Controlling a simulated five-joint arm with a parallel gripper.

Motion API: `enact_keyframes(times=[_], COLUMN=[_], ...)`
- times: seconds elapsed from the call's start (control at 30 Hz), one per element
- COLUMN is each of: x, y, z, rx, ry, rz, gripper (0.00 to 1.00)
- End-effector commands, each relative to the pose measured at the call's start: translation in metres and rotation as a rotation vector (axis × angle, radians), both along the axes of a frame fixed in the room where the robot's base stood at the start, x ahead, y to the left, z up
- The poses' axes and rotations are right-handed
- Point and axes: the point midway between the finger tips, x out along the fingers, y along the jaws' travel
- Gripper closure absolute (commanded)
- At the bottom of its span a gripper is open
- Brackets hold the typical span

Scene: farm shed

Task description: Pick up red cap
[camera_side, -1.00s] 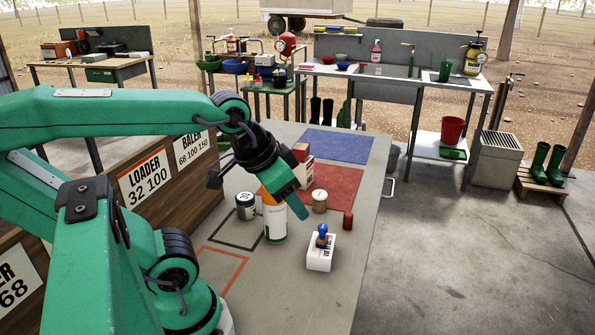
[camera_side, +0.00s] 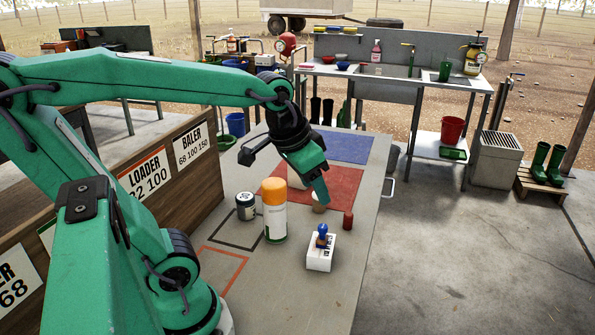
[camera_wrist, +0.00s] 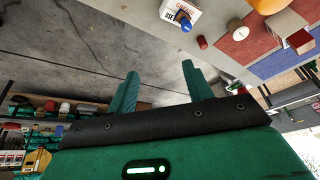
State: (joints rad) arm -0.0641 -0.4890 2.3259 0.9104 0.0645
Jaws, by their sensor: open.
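In the wrist view the red cap (camera_wrist: 202,42) shows at the upper right, beyond the fingers. My gripper (camera_side: 324,197) is up and to the left of the cap in the side view, apart from it, with its fingers pointing down. In the wrist view my gripper (camera_wrist: 158,70) has its two green fingers spread with nothing between them.
A white box (camera_side: 320,258) with a blue-handled stamp (camera_side: 322,236) lies in front of the cap. An orange-topped bottle (camera_side: 274,212) and dark jar (camera_side: 246,208) stand left. Red (camera_side: 345,186) and blue (camera_side: 348,147) mats lie behind.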

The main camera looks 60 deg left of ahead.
Motion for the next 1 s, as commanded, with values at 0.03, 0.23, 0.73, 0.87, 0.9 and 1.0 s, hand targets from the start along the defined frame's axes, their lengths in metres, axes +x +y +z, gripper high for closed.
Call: enact_keyframes(times=[0.03,0.23,0.73,0.87,0.9,1.0], x=[0.009,0.043,0.124,0.143,0.148,0.161], y=[0.004,0.019,0.067,0.081,0.086,0.097], z=[-0.002,-0.008,-0.053,-0.072,-0.079,-0.095], rx=[0.002,0.009,0.01,0.007,0.005,0.0], ry=[0.019,0.077,0.219,0.255,0.267,0.294], rz=[0.003,0.006,0.007,0.005,0.006,0.005], gripper=[0.49,0.49,0.49,0.49,0.49,0.49])
